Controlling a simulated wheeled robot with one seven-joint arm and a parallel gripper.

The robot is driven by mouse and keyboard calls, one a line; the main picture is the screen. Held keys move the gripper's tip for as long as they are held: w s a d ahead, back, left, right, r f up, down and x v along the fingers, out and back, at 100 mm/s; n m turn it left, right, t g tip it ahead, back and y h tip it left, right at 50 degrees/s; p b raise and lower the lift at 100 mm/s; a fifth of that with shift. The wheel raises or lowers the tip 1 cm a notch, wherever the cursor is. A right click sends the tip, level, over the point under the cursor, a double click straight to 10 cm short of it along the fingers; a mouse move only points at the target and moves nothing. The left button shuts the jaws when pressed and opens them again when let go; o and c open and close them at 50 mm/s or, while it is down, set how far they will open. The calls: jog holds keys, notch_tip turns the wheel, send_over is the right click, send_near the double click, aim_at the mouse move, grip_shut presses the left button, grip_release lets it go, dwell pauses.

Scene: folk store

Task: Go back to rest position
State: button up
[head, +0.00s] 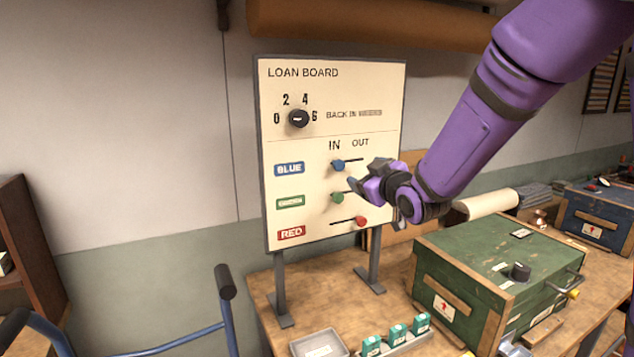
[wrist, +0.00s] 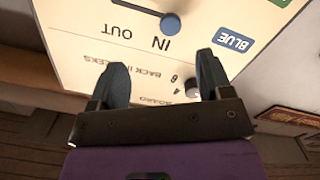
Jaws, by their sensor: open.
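My purple arm reaches in from the upper right in the head view, with my gripper (head: 358,183) in front of the loan board (head: 290,145). In the wrist view my gripper (wrist: 160,78) is open, with two dark fingers apart and nothing between them but the board face behind. The board has a dial (head: 298,118) and three sliders. The blue knob (head: 337,165) and green knob (head: 337,197) are at the left, under IN. The red knob (head: 360,222) is at the right, under OUT. The blue knob also shows in the wrist view (wrist: 170,23), apart from the fingers.
A green case (head: 470,262) stands on the wooden bench (head: 345,290) at right. Several small teal boxes (head: 397,333) and a grey tray (head: 318,343) sit at the front. A blue case (head: 597,215) stands further right. A blue tubular handle (head: 225,300) rises at lower left.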

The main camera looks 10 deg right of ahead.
jog(key=s+d+r+m+g+h, duration=0.2)
jog(key=s+d+m+g, duration=0.1)
jog(key=s, duration=0.9)
jog(key=s+d+r+m+g+h, duration=0.2)
jog(key=s+d+m+g, duration=0.2)
jog(key=s, duration=0.9)
jog(key=d+g, duration=0.1)
jog(key=d, duration=0.2)
jog(key=s+g, duration=0.1)
jog(key=s, duration=0.2)
jog(key=s+m+g, duration=0.1)
jog(key=s, duration=0.3)
jog(key=s+f+g, duration=0.1)
jog(key=s, duration=0.3)
jog(key=shift+s+m+g+h, duration=0.25)
jog(key=shift+m+g+h, duration=0.05)
jog(key=shift+m+h, duration=0.1)
jog(key=shift+c, duration=0.2)
